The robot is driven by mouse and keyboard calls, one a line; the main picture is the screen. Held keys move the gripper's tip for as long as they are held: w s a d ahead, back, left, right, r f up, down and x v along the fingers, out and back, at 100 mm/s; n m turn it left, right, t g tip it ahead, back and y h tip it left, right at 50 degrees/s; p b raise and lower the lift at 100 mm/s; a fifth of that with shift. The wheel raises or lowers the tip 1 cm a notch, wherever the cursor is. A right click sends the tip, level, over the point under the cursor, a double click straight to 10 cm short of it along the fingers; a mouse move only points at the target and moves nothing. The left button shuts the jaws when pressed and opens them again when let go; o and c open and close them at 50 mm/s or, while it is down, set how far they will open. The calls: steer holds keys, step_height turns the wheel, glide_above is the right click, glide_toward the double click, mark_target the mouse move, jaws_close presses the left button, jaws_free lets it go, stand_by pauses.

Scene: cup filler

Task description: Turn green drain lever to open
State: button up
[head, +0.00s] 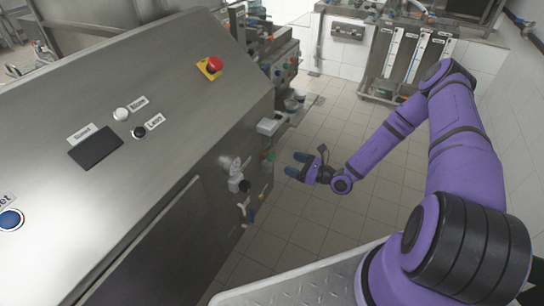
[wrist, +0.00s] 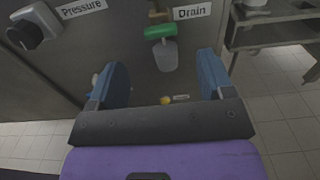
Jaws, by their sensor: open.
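The green drain lever (wrist: 161,31) shows in the wrist view at the top centre, beside a white "Drain" label (wrist: 192,12). It lies roughly crosswise over a brass fitting, with a grey outlet (wrist: 165,55) below it. In the head view the lever is a small green spot (head: 270,156) on the machine's side. My gripper (head: 292,165) is open and empty, with its blue fingers pointing at the machine. In the wrist view my gripper (wrist: 158,82) has its fingers wide apart, left and right of the lever's line. The lever is beyond the fingertips, with no contact visible.
A "Pressure" label (wrist: 82,8) and a dark knob (wrist: 33,27) are left of the drain. The steel machine (head: 150,110) carries a red emergency button (head: 213,63). A metal stand (wrist: 270,35) is at right. Tiled floor (head: 325,120) is clear around my gripper.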

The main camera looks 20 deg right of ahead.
mark_target(274, 156)
steer(key=x, duration=0.9)
steer(key=shift+a, duration=0.1)
steer(key=c, duration=0.9)
steer(key=shift+w+m, duration=0.1)
steer(key=shift+m, duration=1.4)
steer(key=o, duration=0.9)
steer(key=v, duration=1.1)
steer(key=shift+c, duration=0.2)
